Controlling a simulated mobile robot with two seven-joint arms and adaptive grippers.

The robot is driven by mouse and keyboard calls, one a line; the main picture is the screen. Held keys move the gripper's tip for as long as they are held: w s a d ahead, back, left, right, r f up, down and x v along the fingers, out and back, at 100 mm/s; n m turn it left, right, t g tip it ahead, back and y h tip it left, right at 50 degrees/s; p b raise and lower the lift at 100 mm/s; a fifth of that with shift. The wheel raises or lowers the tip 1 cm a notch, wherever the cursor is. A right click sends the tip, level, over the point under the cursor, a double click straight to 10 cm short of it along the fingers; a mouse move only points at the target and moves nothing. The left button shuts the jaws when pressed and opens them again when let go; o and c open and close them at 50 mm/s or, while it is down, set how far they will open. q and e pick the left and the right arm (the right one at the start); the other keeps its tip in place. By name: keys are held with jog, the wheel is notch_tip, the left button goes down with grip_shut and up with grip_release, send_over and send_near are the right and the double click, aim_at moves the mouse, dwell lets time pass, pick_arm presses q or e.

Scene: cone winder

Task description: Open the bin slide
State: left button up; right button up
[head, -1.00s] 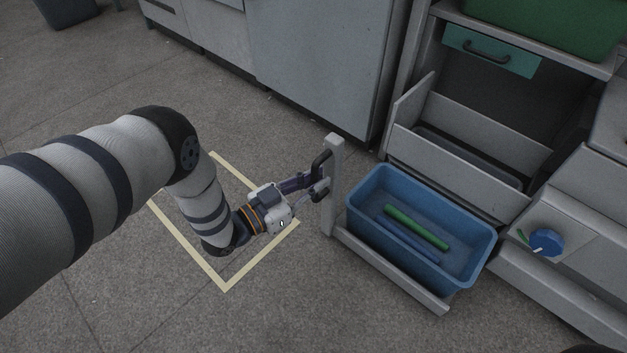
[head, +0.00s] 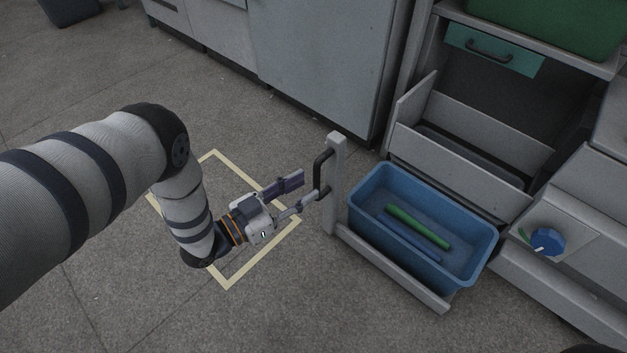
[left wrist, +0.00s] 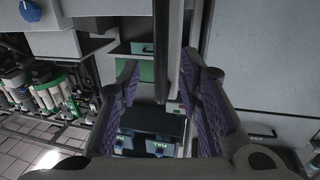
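The bin slide (head: 390,268) stands pulled out from the grey machine, with a blue bin (head: 368,215) on it. Its front post (head: 335,185) carries a black handle (head: 319,170). My left gripper (head: 308,187) is open, with its purple-padded fingers spread, just to the left of the handle. In the head view I cannot tell whether the lower fingertip touches the handle. In the left wrist view the open fingers (left wrist: 168,88) have the dark upright handle (left wrist: 161,50) between them in the picture, with gaps at the sides. My right gripper is not in view.
A green tube (head: 418,227) and a blue tube lie in the bin. A blue knob (head: 547,241) is on the machine at right. A teal drawer (head: 492,50) is above. The floor left of the post is clear, with a yellow taped outline (head: 255,268).

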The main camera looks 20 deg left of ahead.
pick_arm(q)
jog(key=v, duration=0.8)
